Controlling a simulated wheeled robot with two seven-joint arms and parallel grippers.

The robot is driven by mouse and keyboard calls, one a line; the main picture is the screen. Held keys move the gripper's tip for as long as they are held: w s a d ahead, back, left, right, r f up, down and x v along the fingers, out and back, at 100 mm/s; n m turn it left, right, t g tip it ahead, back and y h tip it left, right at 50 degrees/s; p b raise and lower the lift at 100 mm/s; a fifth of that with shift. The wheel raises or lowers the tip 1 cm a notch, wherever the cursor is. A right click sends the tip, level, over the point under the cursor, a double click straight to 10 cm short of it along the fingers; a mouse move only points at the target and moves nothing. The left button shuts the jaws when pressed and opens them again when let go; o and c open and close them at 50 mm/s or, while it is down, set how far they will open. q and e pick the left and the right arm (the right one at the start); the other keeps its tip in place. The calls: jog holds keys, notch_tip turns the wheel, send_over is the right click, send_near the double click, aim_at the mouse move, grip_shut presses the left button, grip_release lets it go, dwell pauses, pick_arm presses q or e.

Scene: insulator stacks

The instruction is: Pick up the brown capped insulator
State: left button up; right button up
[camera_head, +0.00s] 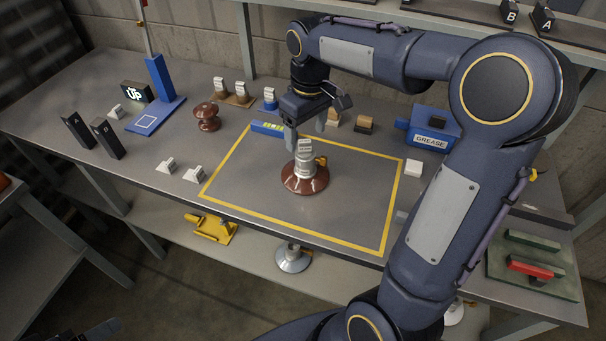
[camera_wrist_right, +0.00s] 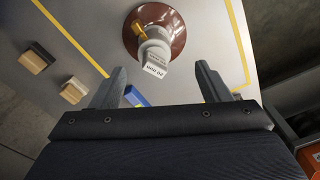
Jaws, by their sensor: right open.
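The brown capped insulator (camera_head: 304,182) stands upright inside the yellow outlined area of the table. It has a wide glossy brown disc, a grey cap and a white label on top. My right gripper (camera_head: 306,130) is open and empty just above and behind the cap in the head view. In the right wrist view, the insulator (camera_wrist_right: 170,24) lies beyond the two spread fingertips (camera_wrist_right: 160,70), with its labelled cap near the gap between them. The fingers look apart from it. A dark part at the bottom left edge of the head view may be my left gripper, too cut off to read.
A blue level (camera_head: 267,129) lies behind the insulator. Small wooden blocks (camera_head: 364,125) and a blue grease box (camera_head: 430,130) stand at the back right. Another brown insulator (camera_head: 207,117) stands to the left. The outlined area is otherwise mostly clear.

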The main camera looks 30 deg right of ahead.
aim_at(305, 151)
jog(key=shift+w+f, duration=0.55)
jog(key=shift+w, duration=0.2)
jog(key=shift+w+d+f, duration=0.1)
jog(key=shift+w+f, duration=0.1)
jog(key=shift+f, duration=0.1)
jog(key=f, duration=0.7)
jog(key=shift+s+d+f+b, duration=0.15)
jog(key=shift+s+b, duration=0.2)
jog(key=shift+s, duration=0.05)
grip_shut()
